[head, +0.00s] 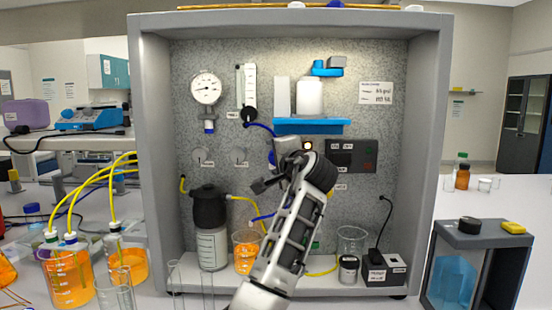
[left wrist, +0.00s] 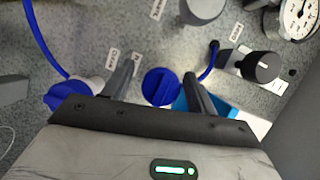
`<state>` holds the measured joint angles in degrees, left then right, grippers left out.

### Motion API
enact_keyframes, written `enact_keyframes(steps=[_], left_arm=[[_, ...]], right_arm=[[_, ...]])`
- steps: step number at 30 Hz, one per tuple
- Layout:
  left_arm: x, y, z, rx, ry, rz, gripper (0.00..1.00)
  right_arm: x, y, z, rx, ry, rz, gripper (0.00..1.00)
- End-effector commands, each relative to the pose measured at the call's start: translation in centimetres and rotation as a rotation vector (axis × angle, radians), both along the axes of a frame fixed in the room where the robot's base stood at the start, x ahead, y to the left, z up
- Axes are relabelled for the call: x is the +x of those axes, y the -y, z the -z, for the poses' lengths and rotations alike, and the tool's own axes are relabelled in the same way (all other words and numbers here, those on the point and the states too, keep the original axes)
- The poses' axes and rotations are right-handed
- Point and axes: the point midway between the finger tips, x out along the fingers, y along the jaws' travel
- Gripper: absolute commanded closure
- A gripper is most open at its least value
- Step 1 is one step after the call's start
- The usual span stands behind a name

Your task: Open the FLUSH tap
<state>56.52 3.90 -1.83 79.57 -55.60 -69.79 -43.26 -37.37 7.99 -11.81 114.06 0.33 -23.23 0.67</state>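My left gripper (head: 262,172) is up at the panel of the rig, below the blue shelf, and hides part of the panel. In the left wrist view its two fingers (left wrist: 160,85) are apart. A round blue tap knob (left wrist: 160,87) shows between them; I cannot tell whether the fingers touch it. In the head view a bit of blue (head: 271,157) shows beside the gripper. A second blue part (left wrist: 68,92) is left of the fingers, partly hidden by the gripper. The small panel labels are too blurred to read, so I cannot tell which tap is FLUSH. My right gripper is not in view.
A pressure gauge (head: 206,88), a flow meter (head: 249,85) and a blue shelf (head: 310,126) are on the panel. A black-topped bottle (head: 212,245) and a beaker of orange liquid (head: 246,255) stand below. A dark control box (head: 351,156) is to the right.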

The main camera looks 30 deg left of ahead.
Motion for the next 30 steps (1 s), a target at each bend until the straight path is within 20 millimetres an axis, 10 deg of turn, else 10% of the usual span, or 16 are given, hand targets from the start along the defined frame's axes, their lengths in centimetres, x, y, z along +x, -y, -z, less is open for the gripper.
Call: enact_keyframes(steps=[11, 30], left_arm=[[-0.8, 1.3, 0.0, 0.002, 0.003, 0.003, 0.42], [-8.7, 11.9, -0.9, 0.002, 0.000, 0.003, 0.42]], right_arm=[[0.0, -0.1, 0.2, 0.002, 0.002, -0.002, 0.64], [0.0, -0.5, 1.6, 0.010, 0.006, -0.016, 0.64]])
